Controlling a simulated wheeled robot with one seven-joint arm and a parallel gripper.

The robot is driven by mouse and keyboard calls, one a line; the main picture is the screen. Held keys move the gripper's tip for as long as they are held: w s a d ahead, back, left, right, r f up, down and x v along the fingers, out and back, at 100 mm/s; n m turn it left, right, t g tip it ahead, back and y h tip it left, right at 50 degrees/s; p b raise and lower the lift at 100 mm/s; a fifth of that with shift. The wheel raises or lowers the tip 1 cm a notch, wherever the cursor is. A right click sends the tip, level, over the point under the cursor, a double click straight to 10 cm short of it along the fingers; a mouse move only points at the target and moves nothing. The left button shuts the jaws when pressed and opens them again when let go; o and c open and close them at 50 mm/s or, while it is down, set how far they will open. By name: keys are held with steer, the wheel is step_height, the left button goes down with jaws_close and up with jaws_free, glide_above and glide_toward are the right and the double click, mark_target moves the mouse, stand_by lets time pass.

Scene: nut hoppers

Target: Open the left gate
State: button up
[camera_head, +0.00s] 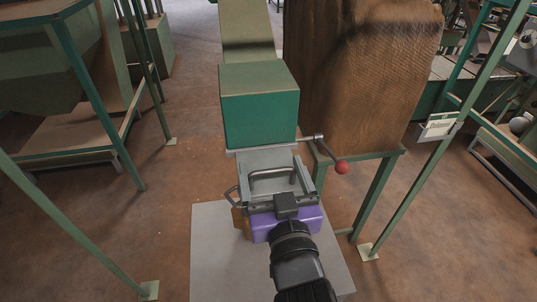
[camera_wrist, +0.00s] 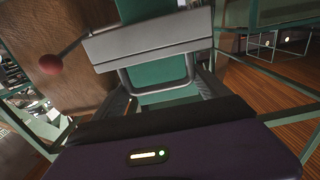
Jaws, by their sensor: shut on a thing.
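A green box-shaped chute (camera_head: 260,105) stands ahead of me, with a grey gate plate (camera_head: 262,160) at its lower front. The plate has a U-shaped metal handle (camera_head: 275,173); in the wrist view the handle (camera_wrist: 125,80) hangs below the grey plate (camera_wrist: 150,45). My gripper (camera_head: 283,195) is at the handle, shut on it, with its purple body below. In the wrist view its fingers reach toward the handle from both sides; the exact contact is hard to see. A lever with a red knob (camera_head: 342,167) sticks out right of the gate and also shows in the wrist view (camera_wrist: 51,63).
A large brown block-like mass (camera_head: 355,75) stands behind right on a green frame. Green posts stand left (camera_head: 105,125) and right (camera_head: 440,150). A grey mat (camera_head: 212,260) lies on the floor below my gripper. A small brown object (camera_head: 241,222) shows partly behind my gripper.

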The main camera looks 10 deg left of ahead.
steer(key=shift+s+d, duration=0.35)
steer(key=shift+s, duration=0.3)
steer(key=o, duration=1.8)
steer(key=v, duration=0.7)
steer(key=shift+s+b, duration=0.35)
steer(key=shift+s, duration=0.05)
steer(key=shift+d, duration=0.1)
